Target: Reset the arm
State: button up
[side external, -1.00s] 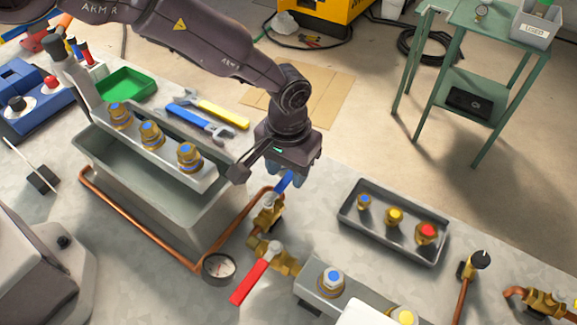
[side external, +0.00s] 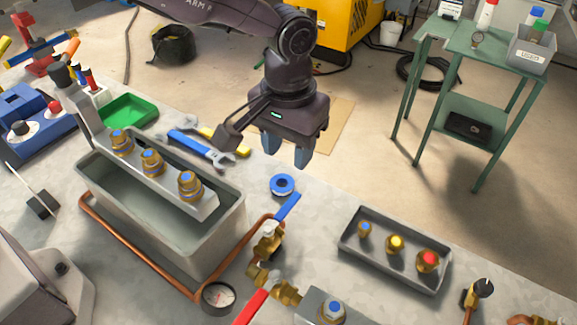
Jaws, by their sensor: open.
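My gripper (side external: 287,157) hangs in the upper middle of the view with its blue fingertips pointing down. The fingers are apart and nothing shows between them. It is above the bench near the blue and yellow wrenches, behind a blue ring (side external: 283,185) that lies on the bench. My arm reaches in from the top of the picture.
A grey tank (side external: 215,235) with brass fittings stands left. A blue-handled valve (side external: 268,236) and a red-handled valve (side external: 262,300) are in front. A dark tray (side external: 385,268) of fittings lies right. A blue wrench (side external: 200,147) lies behind the tank. Green stand (side external: 462,60) is at the back right.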

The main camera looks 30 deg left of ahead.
jog(key=shift+r, duration=0.6)
jog(key=s+a+r+t, duration=0.2)
jog(key=s+a+r, duration=0.5)
jog(key=s+a, duration=0.4)
jog(key=s+a+r+t, duration=0.3)
jog(key=s+a+r, duration=0.5)
jog(key=a, duration=0.6)
jog(key=s, duration=0.2)
jog(key=shift+s+a+r+t, duration=0.15)
jog(key=shift+s+r+t, duration=0.1)
jog(key=shift+s+t, duration=0.1)
